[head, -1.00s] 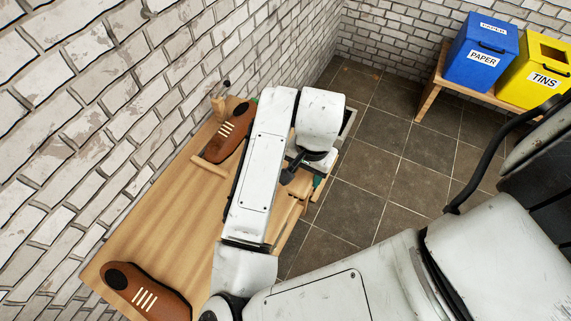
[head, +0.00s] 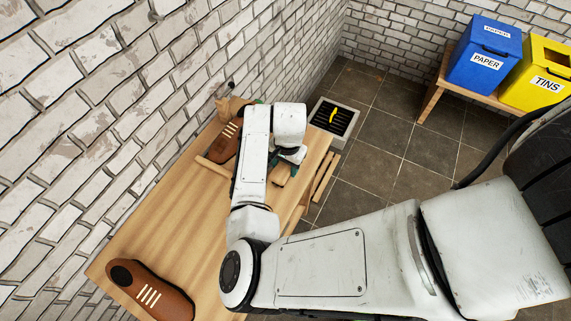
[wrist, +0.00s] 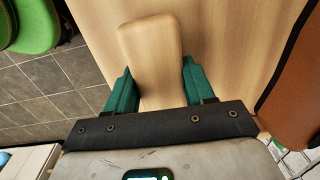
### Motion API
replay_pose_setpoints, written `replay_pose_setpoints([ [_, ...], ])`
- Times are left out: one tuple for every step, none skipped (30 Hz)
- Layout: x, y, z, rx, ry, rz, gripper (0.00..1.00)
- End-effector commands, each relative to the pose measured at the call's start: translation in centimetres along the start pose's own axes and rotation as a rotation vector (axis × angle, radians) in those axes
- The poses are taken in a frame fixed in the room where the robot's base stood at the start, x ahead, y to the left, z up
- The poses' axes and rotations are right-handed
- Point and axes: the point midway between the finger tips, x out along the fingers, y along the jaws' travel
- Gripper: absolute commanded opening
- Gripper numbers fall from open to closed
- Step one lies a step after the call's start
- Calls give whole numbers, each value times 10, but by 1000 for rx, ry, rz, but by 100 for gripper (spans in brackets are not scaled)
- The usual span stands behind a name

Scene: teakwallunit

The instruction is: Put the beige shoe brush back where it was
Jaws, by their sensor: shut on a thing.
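The beige shoe brush (wrist: 152,55) is a pale wooden block with rounded corners, between the two green fingers of my gripper (wrist: 156,82) in the wrist view. The fingers are shut on its sides. In the head view my gripper (head: 292,155) is over the right side of the wooden bench (head: 180,215), with the brush (head: 280,173) partly showing below my arm. The brush is over the bench top; whether it touches the wood I cannot tell. Its underside is hidden.
A brown shoe (head: 223,145) lies at the bench's far end, left of my arm, near a wooden bar (head: 213,174). Another brown shoe (head: 150,290) lies at the near end. A grey grated box (head: 351,124) stands beyond the bench. Brick wall borders the left. Mid-bench is clear.

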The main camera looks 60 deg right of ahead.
Motion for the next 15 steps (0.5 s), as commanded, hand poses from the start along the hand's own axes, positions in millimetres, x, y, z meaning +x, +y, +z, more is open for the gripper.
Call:
replay_pose_setpoints([
  [2, 0, 0, 1, 1, 0, 15],
  [3, 0, 0, 1, 1, -1, 15],
  [3, 0, 0, 1, 1, -1, 15],
  [3, 0, 0, 1, 1, -1, 15],
  [2, 0, 0, 1, 1, -1, 15],
  [2, 0, 0, 1, 1, -1, 15],
  [2, 0, 0, 1, 1, -1, 15],
  [2, 0, 0, 1, 1, -1, 15],
  [3, 0, 0, 1, 1, -1, 15],
  [4, 0, 0, 1, 1, -1, 15],
  [5, 0, 0, 0, 1, -1, 15],
  [6, 1, 0, 0, 1, -1, 15],
  [7, 1, 0, 0, 1, -1, 15],
  [6, 0, 0, 1, 1, -1, 56],
  [6, 0, 0, 1, 1, -1, 60],
])
